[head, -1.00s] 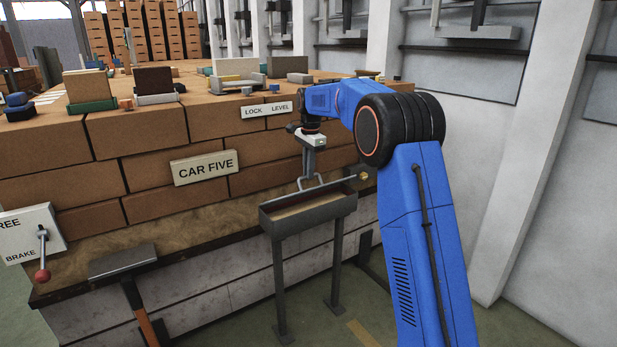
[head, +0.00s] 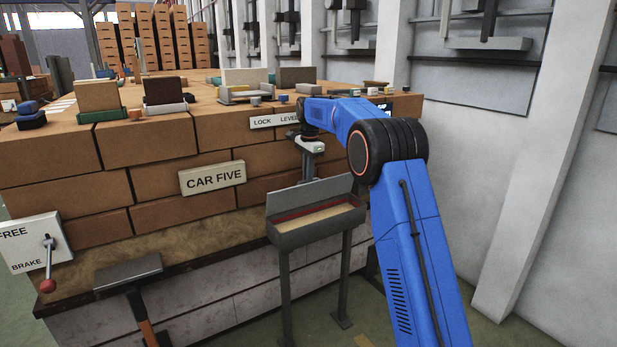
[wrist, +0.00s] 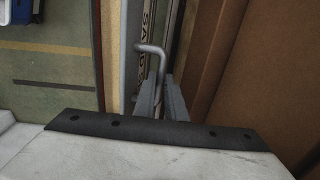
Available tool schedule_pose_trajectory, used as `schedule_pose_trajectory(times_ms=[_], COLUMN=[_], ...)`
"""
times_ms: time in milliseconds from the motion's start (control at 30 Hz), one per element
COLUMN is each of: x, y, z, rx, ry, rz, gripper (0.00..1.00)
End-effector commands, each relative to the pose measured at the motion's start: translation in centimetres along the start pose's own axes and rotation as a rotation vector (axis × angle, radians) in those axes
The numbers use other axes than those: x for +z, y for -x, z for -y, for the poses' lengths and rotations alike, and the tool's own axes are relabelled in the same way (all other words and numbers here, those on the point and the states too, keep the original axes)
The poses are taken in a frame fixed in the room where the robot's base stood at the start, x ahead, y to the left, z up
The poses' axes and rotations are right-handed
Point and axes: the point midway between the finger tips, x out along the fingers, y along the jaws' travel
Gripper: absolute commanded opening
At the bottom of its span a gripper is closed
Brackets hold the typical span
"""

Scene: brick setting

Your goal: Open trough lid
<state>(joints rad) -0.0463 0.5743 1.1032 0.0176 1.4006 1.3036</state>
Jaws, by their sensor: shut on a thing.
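The grey metal trough (head: 318,232) stands on two legs in front of the brick stack. Its lid (head: 312,196) is swung up along the back edge and stands steep, so the red-edged opening and tan contents (head: 318,217) show. My gripper (wrist: 162,88) is shut on the bent grey lid handle (wrist: 150,48) in the wrist view. In the head view, the gripper body (head: 311,145) is above and behind the lid; the fingertips and handle are hidden behind it.
The brick stack (head: 150,147) with a CAR FIVE sign (head: 212,178) rises close behind the trough. Blocks and small tools lie on top. A brake lever (head: 48,262) and a hammer-like tool (head: 130,272) are at left. Green floor is open in front.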

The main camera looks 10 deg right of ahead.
Motion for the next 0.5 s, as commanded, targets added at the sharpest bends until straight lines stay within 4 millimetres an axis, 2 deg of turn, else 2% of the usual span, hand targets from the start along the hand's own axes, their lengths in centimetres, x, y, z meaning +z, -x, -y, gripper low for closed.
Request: schedule_pose_trajectory(times_ms=[367,400,433,500], x=[0.04,0.04,0.04,0.03], y=[0.08,0.08,0.09,0.10], z=[0.07,0.07,0.07,0.06], rx=[-0.002,-0.002,-0.003,-0.002], ry=[0.001,0.001,0.001,0.001], rz=[0.000,0.000,0.000,0.000], gripper=[0.00,0.20,0.27,0.29])
